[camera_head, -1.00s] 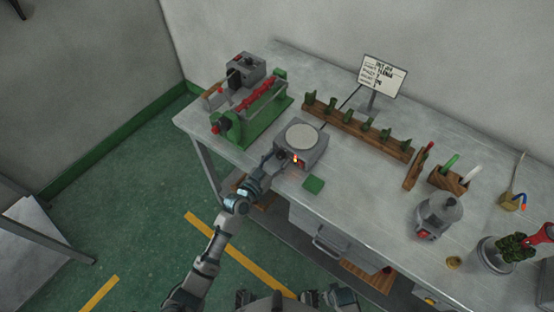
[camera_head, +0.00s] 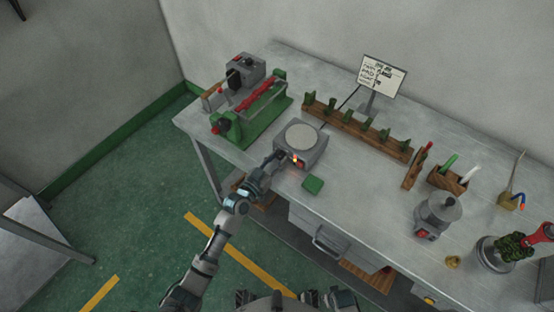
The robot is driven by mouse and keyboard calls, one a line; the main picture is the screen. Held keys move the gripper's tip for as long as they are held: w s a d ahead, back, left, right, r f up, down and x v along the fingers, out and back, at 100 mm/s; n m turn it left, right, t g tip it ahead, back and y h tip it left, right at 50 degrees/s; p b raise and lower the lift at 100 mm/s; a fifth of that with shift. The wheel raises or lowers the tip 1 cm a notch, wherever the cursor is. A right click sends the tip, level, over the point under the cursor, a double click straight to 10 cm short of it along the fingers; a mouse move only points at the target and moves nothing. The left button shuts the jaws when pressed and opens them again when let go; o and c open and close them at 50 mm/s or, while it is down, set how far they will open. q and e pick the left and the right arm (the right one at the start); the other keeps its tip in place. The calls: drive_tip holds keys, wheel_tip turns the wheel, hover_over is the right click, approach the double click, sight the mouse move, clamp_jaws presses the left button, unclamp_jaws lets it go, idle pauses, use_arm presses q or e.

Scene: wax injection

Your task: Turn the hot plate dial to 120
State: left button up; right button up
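The hot plate (camera_head: 303,143) is a grey box with a pale round top, standing near the front edge of the table. Its front face carries a small orange-lit spot and a red mark beside it; the dial's marks are too small to read. My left gripper (camera_head: 277,158) is at the left part of the hot plate's front face. Its fingers are small and partly lost against the hot plate, so I cannot tell if they are open or touching the dial. My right gripper cannot be made out; only dark parts of my body show at the bottom edge.
A green machine with a red roller (camera_head: 250,110) stands at the left. A wooden rack of green pieces (camera_head: 357,128) and a sign (camera_head: 382,77) are behind. A grey pot (camera_head: 438,214) stands at the right.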

use_arm(q)
drive_tip(key=o, duration=0.3)
use_arm(e)
drive_tip(key=shift+w+r, duration=0.2)
drive_tip(key=shift+w, duration=0.15)
use_arm(q)
drive_tip(key=v, duration=1.2)
use_arm(e)
drive_tip(key=shift+s+a, duration=0.1)
use_arm(q)
drive_tip(key=shift+f, duration=0.1)
drive_tip(key=s+a+f+n+g+y, duration=0.1)
drive_tip(key=s+a+f+g+y, duration=0.25)
drive_tip(key=f, duration=0.85)
drive_tip(key=s+a+f+n+g+y, duration=0.2)
drive_tip(key=s+a+f, duration=0.15)
drive_tip(key=f, duration=0.95)
drive_tip(key=s+a+f+g+y, duration=0.2)
drive_tip(key=s+a+f+g, duration=0.1)
drive_tip(key=s+f, duration=0.6)
drive_tip(key=s+a+f+n+g+y+p, duration=0.1)
drive_tip(key=s+a+f+g+y, duration=0.2)
drive_tip(key=s+f, duration=0.6)
drive_tip(key=s+a+g, duration=0.1)
drive_tip(key=s, duration=0.5)
use_arm(e)
drive_tip(key=f, duration=0.1)
drive_tip(key=s+f, duration=0.2)
drive_tip(key=shift+s+d+f, duration=0.25)
